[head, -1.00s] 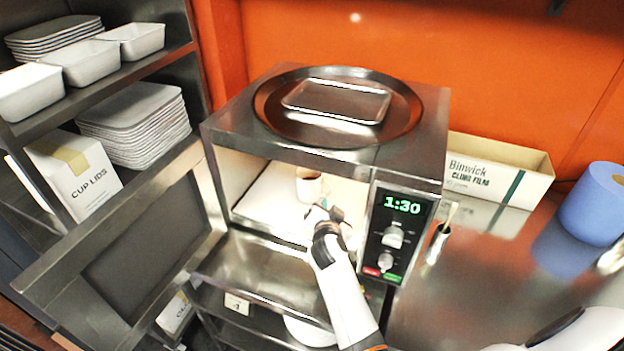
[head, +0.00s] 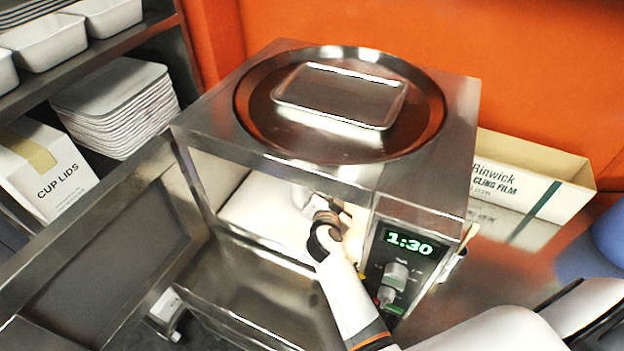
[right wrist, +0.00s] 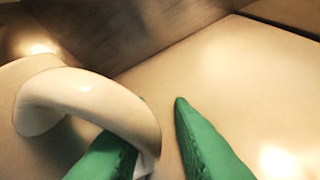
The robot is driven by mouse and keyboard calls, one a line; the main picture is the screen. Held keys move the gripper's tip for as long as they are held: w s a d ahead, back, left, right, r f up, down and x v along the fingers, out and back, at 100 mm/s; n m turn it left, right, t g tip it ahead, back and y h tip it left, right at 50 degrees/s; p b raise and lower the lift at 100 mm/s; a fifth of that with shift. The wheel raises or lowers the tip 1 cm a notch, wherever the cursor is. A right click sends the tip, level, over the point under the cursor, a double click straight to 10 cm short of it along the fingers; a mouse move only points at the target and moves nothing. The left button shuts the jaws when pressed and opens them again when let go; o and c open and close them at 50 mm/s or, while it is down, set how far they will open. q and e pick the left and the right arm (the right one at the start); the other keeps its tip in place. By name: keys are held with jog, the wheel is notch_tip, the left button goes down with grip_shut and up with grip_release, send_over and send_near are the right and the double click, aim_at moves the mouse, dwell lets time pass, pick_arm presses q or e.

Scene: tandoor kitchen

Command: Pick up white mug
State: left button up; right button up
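The white mug (head: 301,196) stands inside the open microwave (head: 270,215), mostly hidden by the microwave's top edge and my right gripper. My right gripper (head: 326,212) reaches in through the microwave's front opening, close to the mug. In the right wrist view the mug's curved handle (right wrist: 95,95) is near, at the left. The green fingertips (right wrist: 165,125) of my right gripper are apart. The handle's outer part comes down between them, and the left finger is partly behind the handle. Whether they touch it cannot be told. My left gripper is not in view.
The microwave door (head: 105,255) hangs open at the left. The control panel (head: 400,265) is just right of my arm. A round pan with a tray (head: 340,95) lies on top. A cling film box (head: 530,185) stands at the right, shelves at the left.

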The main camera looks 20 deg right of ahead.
jog(key=shift+s+a+r, duration=0.3)
jog(key=shift+s+a, duration=0.1)
jog(key=shift+a, duration=0.05)
jog(key=shift+s+a+r, duration=0.1)
jog(key=shift+s, duration=0.05)
grip_shut()
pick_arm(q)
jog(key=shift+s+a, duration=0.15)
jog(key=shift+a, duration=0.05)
pick_arm(e)
jog(key=shift+w+r, duration=0.1)
jog(key=shift+w, duration=0.1)
